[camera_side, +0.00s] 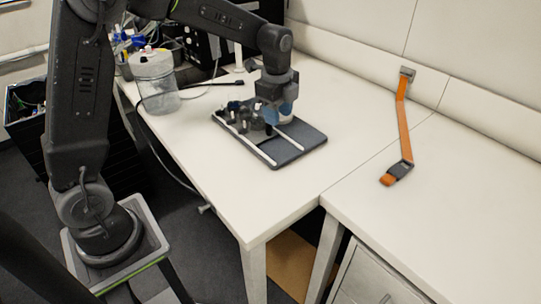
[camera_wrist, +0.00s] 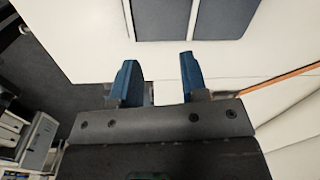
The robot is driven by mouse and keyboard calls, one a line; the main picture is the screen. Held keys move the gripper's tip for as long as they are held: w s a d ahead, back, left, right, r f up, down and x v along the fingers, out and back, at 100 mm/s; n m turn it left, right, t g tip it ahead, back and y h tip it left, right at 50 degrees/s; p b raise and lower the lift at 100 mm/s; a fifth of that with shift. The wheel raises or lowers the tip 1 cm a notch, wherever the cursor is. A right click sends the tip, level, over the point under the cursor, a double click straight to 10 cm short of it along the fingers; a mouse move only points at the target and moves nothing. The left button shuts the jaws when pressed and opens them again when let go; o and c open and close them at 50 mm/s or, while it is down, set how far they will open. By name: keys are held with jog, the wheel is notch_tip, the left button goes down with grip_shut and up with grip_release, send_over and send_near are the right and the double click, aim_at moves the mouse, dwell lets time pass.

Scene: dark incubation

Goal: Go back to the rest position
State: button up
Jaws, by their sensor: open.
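My gripper (camera_side: 279,115) points down over the dark board on the white bench, in the side view. In the wrist view its two blue fingers (camera_wrist: 158,80) stand apart with nothing between them. The dark board (camera_side: 300,139) has white strips along it, and several small dark pieces (camera_side: 238,115) stand at its left part. Dark panels of the board (camera_wrist: 224,18) also show at the top of the wrist view, beyond the fingertips. My gripper hides part of the board in the side view, so I cannot tell whether the fingertips touch it.
A clear container (camera_side: 155,82) stands at the bench's back left, with cables beside it. The bench front (camera_side: 240,200) is clear. A black crate (camera_side: 26,115) stands at the left.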

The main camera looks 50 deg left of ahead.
jog(key=s+d+r+n+t, duration=0.2)
jog(key=s+r+n, duration=0.2)
jog(key=s+n, duration=0.4)
jog(key=s+d+r+n+t, duration=0.2)
jog(key=s+n, duration=0.5)
jog(key=s, duration=0.8)
jog(key=shift+s+d+r+n+t, duration=0.25)
jog(key=shift+r+n+t, duration=0.2)
jog(key=shift+r, duration=0.5)
